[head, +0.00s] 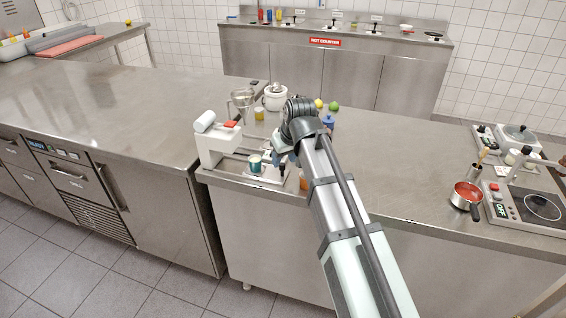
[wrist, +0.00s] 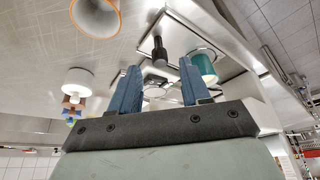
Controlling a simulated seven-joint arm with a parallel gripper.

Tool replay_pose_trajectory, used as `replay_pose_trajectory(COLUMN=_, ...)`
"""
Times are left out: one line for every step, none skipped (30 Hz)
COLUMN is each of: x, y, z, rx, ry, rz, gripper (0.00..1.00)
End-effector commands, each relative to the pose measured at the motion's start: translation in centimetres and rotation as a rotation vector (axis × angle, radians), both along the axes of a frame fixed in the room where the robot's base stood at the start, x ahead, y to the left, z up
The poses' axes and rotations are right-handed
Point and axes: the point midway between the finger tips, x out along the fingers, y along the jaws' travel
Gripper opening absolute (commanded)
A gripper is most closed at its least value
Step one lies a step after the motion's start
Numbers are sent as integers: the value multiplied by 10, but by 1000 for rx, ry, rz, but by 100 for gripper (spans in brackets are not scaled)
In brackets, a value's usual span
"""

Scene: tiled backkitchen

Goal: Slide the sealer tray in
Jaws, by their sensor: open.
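The white cup sealer (head: 213,147), with a white roll on top and a red part, stands on the steel counter left of my gripper. A teal cup (head: 255,163) sits at its tray (head: 268,181); my arm partly covers this area. In the wrist view the teal cup (wrist: 203,68) stands by the metal plate of the tray, and a black handle (wrist: 159,48) sticks out towards my gripper. My gripper (wrist: 157,72) is open and empty. Its blue fingers are spread to either side of the handle's line, with the handle appearing beyond the fingertips. I cannot tell whether they touch it.
A glass jug (head: 242,103), a white pot (head: 275,98), and yellow and green fruits stand behind my gripper. An orange-rimmed cup (wrist: 96,16) is close by in the wrist view. A red-filled saucepan (head: 466,196) and hot plate (head: 530,205) are right. The left counter is mostly clear.

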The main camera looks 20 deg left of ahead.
Motion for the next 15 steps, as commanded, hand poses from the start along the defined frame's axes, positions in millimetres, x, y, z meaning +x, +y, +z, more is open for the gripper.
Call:
replay_pose_trajectory(x=2, y=2, z=-7, rx=-1, ry=1, rz=0, gripper=47)
replay_pose_trajectory(x=3, y=3, z=-9, rx=-1, ry=1, rz=0, gripper=47)
replay_pose_trajectory(x=4, y=4, z=-12, rx=-1, ry=1, rz=0, gripper=47)
replay_pose_trajectory(x=5, y=4, z=-14, rx=-1, ry=1, rz=0, gripper=47)
replay_pose_trajectory(x=5, y=5, z=-17, rx=-1, ry=1, rz=0, gripper=47)
replay_pose_trajectory(x=6, y=6, z=-19, rx=-1, ry=1, rz=0, gripper=47)
replay_pose_trajectory(x=6, y=6, z=-21, rx=-1, ry=1, rz=0, gripper=47)
replay_pose_trajectory(x=6, y=6, z=-22, rx=-1, ry=1, rz=0, gripper=47)
replay_pose_trajectory(x=7, y=7, z=-24, rx=-1, ry=1, rz=0, gripper=47)
replay_pose_trajectory(x=7, y=7, z=-25, rx=-1, ry=1, rz=0, gripper=47)
replay_pose_trajectory(x=7, y=7, z=-25, rx=-1, ry=1, rz=0, gripper=47)
replay_pose_trajectory(x=7, y=8, z=-26, rx=-1, ry=1, rz=0, gripper=47)
replay_pose_trajectory(x=7, y=8, z=-26, rx=-1, ry=1, rz=0, gripper=47)
replay_pose_trajectory(x=8, y=8, z=-26, rx=0, ry=0, rz=0, gripper=47)
replay_pose_trajectory(x=8, y=8, z=-26, rx=0, ry=0, rz=0, gripper=47)
